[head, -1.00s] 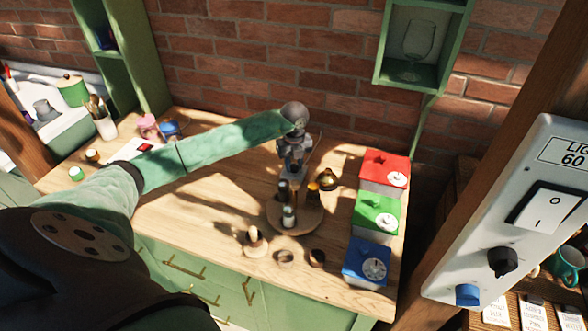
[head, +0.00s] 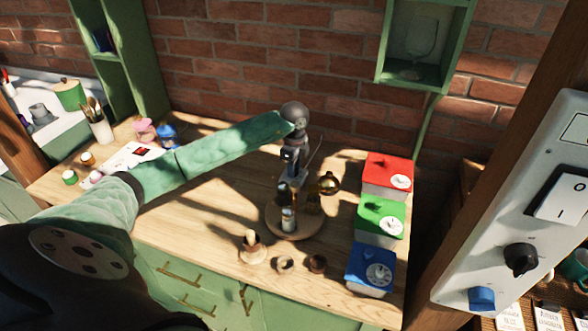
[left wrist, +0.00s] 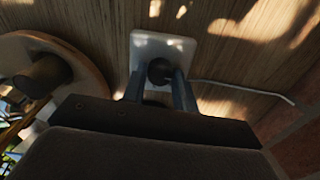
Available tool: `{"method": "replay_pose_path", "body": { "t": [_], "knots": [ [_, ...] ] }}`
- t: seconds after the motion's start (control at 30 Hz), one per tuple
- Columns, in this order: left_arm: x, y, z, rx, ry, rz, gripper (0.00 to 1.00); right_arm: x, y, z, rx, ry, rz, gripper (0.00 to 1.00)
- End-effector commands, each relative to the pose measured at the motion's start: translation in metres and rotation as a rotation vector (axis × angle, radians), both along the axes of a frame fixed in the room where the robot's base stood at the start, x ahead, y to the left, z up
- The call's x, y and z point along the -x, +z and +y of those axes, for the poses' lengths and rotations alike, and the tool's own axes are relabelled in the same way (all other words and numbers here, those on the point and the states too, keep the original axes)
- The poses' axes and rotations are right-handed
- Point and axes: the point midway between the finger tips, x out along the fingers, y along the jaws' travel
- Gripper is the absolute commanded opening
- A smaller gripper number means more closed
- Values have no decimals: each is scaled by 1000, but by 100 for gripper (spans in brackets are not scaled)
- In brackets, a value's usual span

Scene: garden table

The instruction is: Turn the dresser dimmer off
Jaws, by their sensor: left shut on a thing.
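The dresser dimmer (left wrist: 149,47) is a pale plate with a round dark knob (left wrist: 159,71), lying on the wooden top in the left wrist view. A thin pale cord runs from it to the right. My left gripper (left wrist: 160,78) has one finger on each side of the knob and is shut on it. In the head view my left gripper (head: 290,178) points down at the dresser top, behind the round wooden tray. The arm and gripper mostly hide the dimmer there. The knob's setting cannot be read. My right gripper is not in view.
The round wooden tray (head: 272,222) with small bottles stands close in front of the gripper. Red (head: 388,163), green (head: 382,208) and blue (head: 360,258) boxes with dials line the right edge. A switch panel (head: 545,225) stands far right. The brick wall is behind.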

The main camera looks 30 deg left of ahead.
Motion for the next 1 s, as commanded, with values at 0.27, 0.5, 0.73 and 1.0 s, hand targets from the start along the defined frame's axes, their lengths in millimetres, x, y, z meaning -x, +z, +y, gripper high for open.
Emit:
{"method": "replay_pose_path", "body": {
  "t": [0.27,0.5,0.73,1.0],
  "knots": [
    [0,1,1,-1,70,-2,6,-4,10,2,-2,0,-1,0],
    [0,1,1,-1,79,-1,6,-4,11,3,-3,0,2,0],
    [0,1,1,-1,79,-2,32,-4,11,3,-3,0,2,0],
    [0,1,0,0,77,-1,50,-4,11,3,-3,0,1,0]
  ]
}}
